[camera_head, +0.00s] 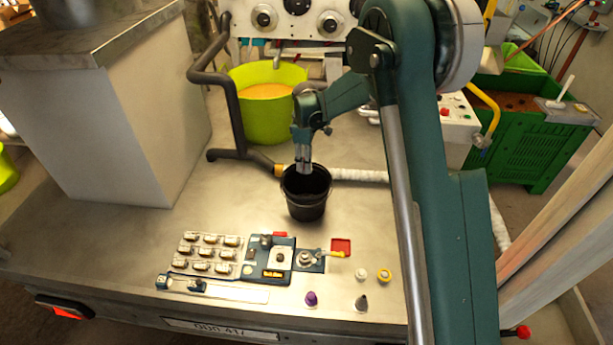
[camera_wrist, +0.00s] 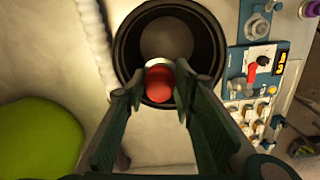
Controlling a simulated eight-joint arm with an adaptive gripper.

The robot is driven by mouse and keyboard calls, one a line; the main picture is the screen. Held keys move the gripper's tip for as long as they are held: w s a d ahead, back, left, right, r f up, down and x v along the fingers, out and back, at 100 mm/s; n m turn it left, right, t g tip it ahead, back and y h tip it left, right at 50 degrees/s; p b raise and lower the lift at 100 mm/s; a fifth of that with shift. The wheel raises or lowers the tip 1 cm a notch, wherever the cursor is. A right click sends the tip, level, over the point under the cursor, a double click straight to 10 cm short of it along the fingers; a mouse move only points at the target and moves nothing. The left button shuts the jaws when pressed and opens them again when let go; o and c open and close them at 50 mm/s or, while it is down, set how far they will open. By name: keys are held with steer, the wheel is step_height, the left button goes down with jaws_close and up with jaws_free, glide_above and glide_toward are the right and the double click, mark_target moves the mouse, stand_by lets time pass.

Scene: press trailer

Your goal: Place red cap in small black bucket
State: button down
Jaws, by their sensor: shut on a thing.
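The small black bucket (camera_head: 305,203) stands upright on the metal bench top, and it shows from above in the wrist view (camera_wrist: 122,48). My gripper (camera_head: 304,168) points down over the bucket's mouth. In the wrist view my gripper (camera_wrist: 158,92) is shut on the red cap (camera_wrist: 160,86), a round red piece with a pale rim. The cap appears within the bucket's rim outline, toward its near edge. In the head view the cap is hidden by the fingers and the bucket. I cannot tell how deep the fingertips are.
A control panel (camera_head: 272,258) with switches lies in front of the bucket. Purple and grey caps (camera_head: 311,298) stand right of it. A yellow-green bucket (camera_head: 268,126) and dark pipe (camera_head: 232,105) stand behind. A white-wrapped hose (camera_head: 358,175) runs to the right.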

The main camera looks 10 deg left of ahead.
steer(key=shift+w+d+f, duration=0.15)
steer(key=shift+w+d, duration=0.2)
steer(key=shift+w, duration=0.4)
glide_above(308, 195)
steer(key=s, duration=0.4)
step_height(308, 195, down, 10)
steer(key=shift+s+d+f, duration=0.1)
steer(key=shift+f, duration=0.5)
steer(key=shift+f, duration=0.1)
steer(key=shift+f, duration=3)
steer(key=shift+f, duration=1.85)
steer(key=shift+f, duration=0.15)
